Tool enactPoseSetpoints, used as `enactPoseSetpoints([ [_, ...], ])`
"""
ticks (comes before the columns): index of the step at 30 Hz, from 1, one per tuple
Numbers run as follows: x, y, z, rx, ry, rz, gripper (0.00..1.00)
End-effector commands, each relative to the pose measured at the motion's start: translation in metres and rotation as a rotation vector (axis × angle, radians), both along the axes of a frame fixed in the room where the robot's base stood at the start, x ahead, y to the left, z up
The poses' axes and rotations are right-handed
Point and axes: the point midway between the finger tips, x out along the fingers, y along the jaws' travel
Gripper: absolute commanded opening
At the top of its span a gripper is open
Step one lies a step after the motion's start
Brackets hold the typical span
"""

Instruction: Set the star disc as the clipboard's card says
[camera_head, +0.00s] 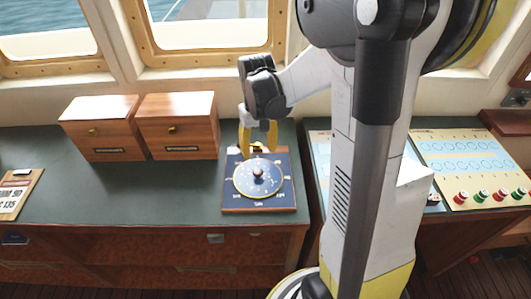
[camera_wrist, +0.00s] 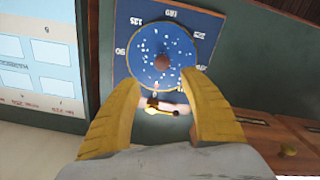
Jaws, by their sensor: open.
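The star disc (camera_head: 258,177) is a round blue dial with white dots and a yellow rim. It has a reddish-brown centre knob and lies on a square navy board (camera_head: 230,201) with degree marks. It also shows in the wrist view (camera_wrist: 145,48), with 180, 135 and 90 around it. My gripper (camera_head: 258,146) is open and empty above the board's back edge. In the wrist view its yellow fingers (camera_wrist: 165,80) straddle the disc's near side, apart from the knob (camera_wrist: 162,62). The clipboard (camera_head: 17,192) lies at far left, cut off; its card appears to read 135.
Two wooden drawer boxes (camera_head: 176,127) stand left of the board on the green counter (camera_head: 135,190). A pale bar (camera_wrist: 165,107) with a black part lies at the board's edge. A console (camera_head: 470,160) with coloured knobs is at right. Counter between clipboard and board is clear.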

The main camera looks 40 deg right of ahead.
Motion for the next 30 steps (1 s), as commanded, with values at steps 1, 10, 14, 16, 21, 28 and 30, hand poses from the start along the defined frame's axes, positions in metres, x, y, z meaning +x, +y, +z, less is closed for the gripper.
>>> enactPoseSetpoints([
  [1, 0.0, 0.0, -0.007, 0.0, 0.001, 0.0, 0.52],
  [10, 0.0, 0.0, -0.065, 0.0, -0.001, 0.0, 0.52],
  [14, 0.001, 0.0, -0.086, 0.0, -0.001, 0.0, 0.52],
  [16, 0.0, 0.0, -0.095, 0.0, -0.001, 0.0, 0.52],
  [21, 0.0, 0.0, -0.104, 0.0, -0.002, 0.0, 0.52],
  [28, 0.0, 0.0, -0.104, 0.0, -0.002, 0.0, 0.52],
  [30, 0.0, 0.0, -0.104, 0.0, -0.002, 0.0, 0.41],
])
